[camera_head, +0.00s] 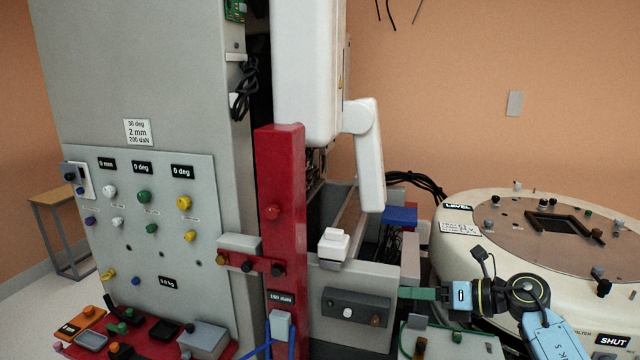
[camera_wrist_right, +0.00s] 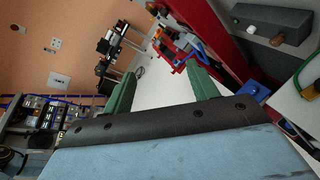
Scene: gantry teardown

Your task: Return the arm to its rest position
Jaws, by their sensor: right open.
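My right gripper (camera_head: 404,293) reaches in from the lower right in the head view, on a light blue arm with a dark wrist. Its green fingers point left and sit close to the front of the grey cabinet beside the red post, near a dark panel with knobs. In the right wrist view the gripper (camera_wrist_right: 162,88) shows two green fingers spread apart, with nothing between them but pale floor beyond. It is open and empty. My left arm and gripper are not in the head view.
A red post (camera_head: 284,180) stands before the grey cabinet (camera_head: 140,75). The dark knob panel (camera_head: 358,307) lies just left of the fingers. A round cream machine (camera_head: 470,262) stands behind and right of my arm. A green-grey box (camera_head: 480,347) lies below the gripper.

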